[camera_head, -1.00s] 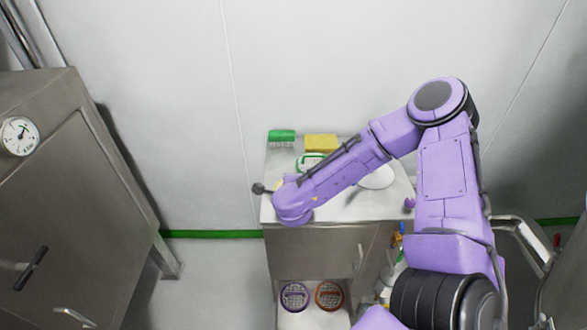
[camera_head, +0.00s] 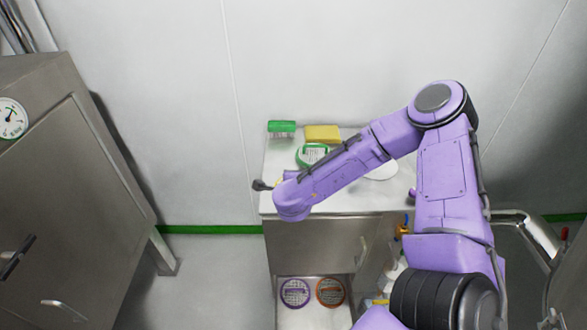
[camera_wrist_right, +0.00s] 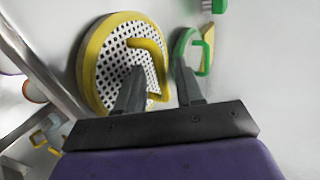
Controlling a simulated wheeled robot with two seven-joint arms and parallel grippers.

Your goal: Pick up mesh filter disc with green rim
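The mesh filter disc with the green rim (camera_head: 312,155) lies on the counter, partly covered by my right forearm in the head view. In the right wrist view its green rim and handle (camera_wrist_right: 203,60) show just beyond the tip of the right-hand finger. A mesh disc with a yellow rim and handle (camera_wrist_right: 94,58) is large at left there, behind the left-hand finger. My right gripper (camera_wrist_right: 160,80) has its fingers apart, with the yellow handle showing in the gap; I see nothing clamped. My left gripper is not in view.
A green brush (camera_head: 282,127) and a yellow block (camera_head: 323,133) stand at the counter's back edge. Purple-rimmed (camera_head: 295,293) and orange-rimmed (camera_head: 330,292) discs are on the shelf below. A steel cabinet (camera_head: 75,190) stands left.

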